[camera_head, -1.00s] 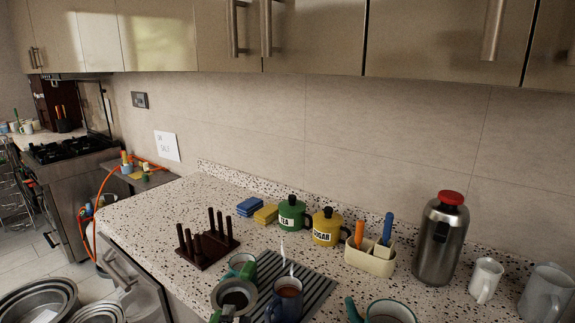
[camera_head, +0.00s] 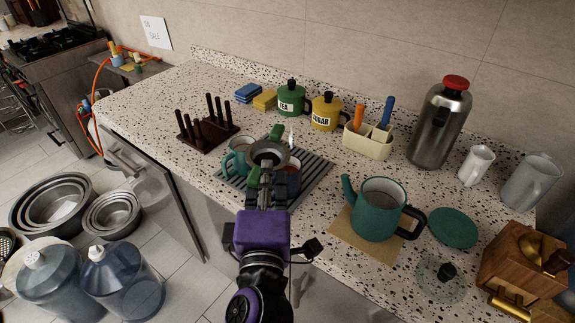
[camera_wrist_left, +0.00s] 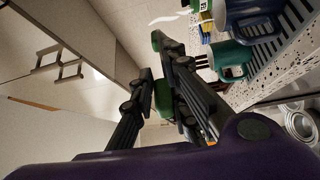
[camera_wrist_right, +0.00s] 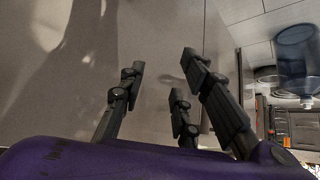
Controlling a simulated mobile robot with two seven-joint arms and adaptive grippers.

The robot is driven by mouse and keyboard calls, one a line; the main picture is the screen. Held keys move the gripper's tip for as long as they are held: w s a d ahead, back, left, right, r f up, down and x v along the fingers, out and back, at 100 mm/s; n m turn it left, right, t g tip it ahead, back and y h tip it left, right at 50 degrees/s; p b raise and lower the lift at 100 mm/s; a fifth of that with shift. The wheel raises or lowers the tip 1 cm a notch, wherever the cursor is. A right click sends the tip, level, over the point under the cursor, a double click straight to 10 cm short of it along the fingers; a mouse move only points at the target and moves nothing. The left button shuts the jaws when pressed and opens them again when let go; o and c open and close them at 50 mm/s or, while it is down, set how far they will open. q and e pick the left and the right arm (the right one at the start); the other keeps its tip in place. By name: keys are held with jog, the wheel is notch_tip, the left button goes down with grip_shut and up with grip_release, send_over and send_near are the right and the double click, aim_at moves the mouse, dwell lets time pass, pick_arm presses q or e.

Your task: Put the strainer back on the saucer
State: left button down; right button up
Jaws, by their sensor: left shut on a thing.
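The strainer, with a grey round bowl (camera_head: 268,152) and green handle ends, is held above the mugs near the counter's front edge. My left gripper (camera_head: 264,178) is shut on it. In the left wrist view, its green handle (camera_wrist_left: 163,98) sits between the fingers. A flat teal disc that looks like the saucer (camera_head: 452,228) lies bare on the counter at right, well apart from the strainer. My right gripper (camera_wrist_right: 165,85) shows only in its wrist view, with its fingers apart and nothing between them, facing a plain grey surface.
A teal mug (camera_head: 238,160) and a blue mug (camera_head: 293,180) stand on a striped mat (camera_head: 316,172) under the strainer. A teal pot (camera_head: 375,212) stands between there and the saucer. A glass lid (camera_head: 438,290) and wooden grinder (camera_head: 520,265) are near the saucer.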

pick_arm(q)
jog(key=s+d+r+n+g+y, duration=0.1)
jog(key=s+d+r+n+y, duration=0.2)
jog(key=d+y, duration=0.3)
jog(key=d, duration=0.4)
jog(key=shift+s+r+n, duration=0.15)
jog(key=shift+r+n, duration=0.25)
jog(key=shift+d, duration=0.15)
